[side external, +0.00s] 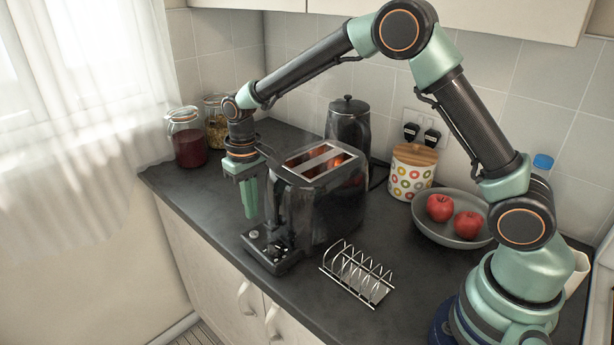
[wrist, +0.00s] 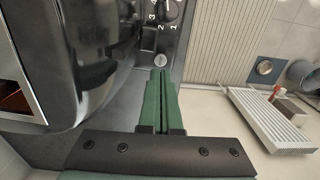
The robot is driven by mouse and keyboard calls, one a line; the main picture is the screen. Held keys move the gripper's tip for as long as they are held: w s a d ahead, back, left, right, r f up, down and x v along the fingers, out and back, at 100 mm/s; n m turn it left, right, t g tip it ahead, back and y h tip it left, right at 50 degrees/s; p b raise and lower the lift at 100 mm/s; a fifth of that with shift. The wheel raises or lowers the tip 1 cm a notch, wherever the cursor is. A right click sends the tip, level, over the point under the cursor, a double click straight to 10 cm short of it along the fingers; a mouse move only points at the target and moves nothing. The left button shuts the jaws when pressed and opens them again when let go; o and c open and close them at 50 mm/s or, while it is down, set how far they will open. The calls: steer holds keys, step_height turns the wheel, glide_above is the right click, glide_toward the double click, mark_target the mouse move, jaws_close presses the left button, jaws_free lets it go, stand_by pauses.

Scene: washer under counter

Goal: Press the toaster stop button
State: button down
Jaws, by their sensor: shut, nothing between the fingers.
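The black toaster (side external: 318,205) stands on the counter, with its slots glowing orange. Its control panel (side external: 268,246) juts out low at the front. In the wrist view a numbered dial (wrist: 168,8) shows on the panel, cut off by the top edge. A small round silver button (wrist: 159,65) sits below the dial, just beyond my fingertips. My gripper (side external: 251,216) points down beside the toaster's left side, near the panel. Its green fingers (wrist: 161,75) are shut and empty. I cannot tell whether the tips touch the button.
A wire toast rack (side external: 358,274) stands right of the panel. Glass jars (side external: 187,140) stand at the back left. The counter's front edge is close to the panel.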

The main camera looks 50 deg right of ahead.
mark_target(255, 234)
steer(key=shift+f, duration=2.4)
steer(key=shift+s+f, duration=0.15)
steer(key=shift+f, duration=0.85)
steer(key=shift+r, duration=0.1)
step_height(255, 234, up, 15)
steer(key=shift+w, duration=0.35)
